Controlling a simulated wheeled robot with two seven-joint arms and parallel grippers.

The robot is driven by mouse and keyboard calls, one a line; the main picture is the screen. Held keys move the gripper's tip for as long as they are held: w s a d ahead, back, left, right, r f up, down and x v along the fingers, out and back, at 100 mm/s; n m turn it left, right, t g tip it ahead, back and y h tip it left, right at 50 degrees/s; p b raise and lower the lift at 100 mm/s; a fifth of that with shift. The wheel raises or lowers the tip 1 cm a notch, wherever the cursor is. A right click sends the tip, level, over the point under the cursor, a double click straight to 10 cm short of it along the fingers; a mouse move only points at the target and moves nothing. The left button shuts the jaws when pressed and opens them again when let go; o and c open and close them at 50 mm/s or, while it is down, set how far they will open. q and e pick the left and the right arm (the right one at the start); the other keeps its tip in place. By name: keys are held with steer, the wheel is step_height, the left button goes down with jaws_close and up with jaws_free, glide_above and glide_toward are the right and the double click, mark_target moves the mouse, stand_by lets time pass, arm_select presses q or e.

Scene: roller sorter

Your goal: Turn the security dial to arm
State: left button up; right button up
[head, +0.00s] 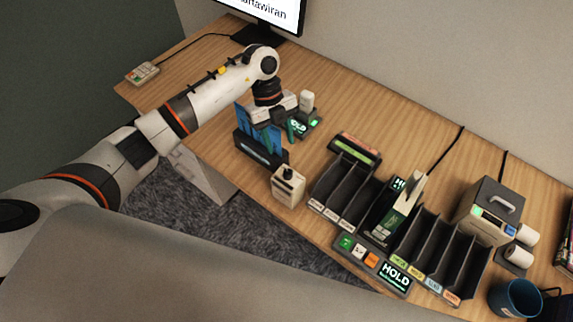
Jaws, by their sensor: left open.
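No thing in the head view is plainly marked as the security dial. A small cream box with a black knob-like top (288,185) stands at the front table edge, and a small pale panel with coloured buttons (142,73) lies at the far left corner. I cannot tell whether either is the dial. My left gripper (278,128) is open and points down over the table, beside a black holder (258,152) with blue upright pieces. It is behind the cream box and apart from it. Its fingertips are partly hidden. My right gripper is not in view.
A small device with a lit screen (302,125) stands close right of my left gripper. A black slotted sorter (455,268) with a HOLD screen (396,276) fills the right front. A grey box (490,208), blue mug (515,298) and monitor (270,14) stand around. The back middle is clear.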

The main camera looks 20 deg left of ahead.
mark_target(287, 171)
arm_select(q)
steer(key=p+x, duration=0.2)
steer(key=x, duration=0.7)
steer(key=shift+s+d+f, duration=0.1)
steer(key=shift+d+f, duration=0.05)
steer(key=shift+f, duration=0.1)
steer(key=shift+c, duration=0.4)
steer(key=c, duration=0.9)
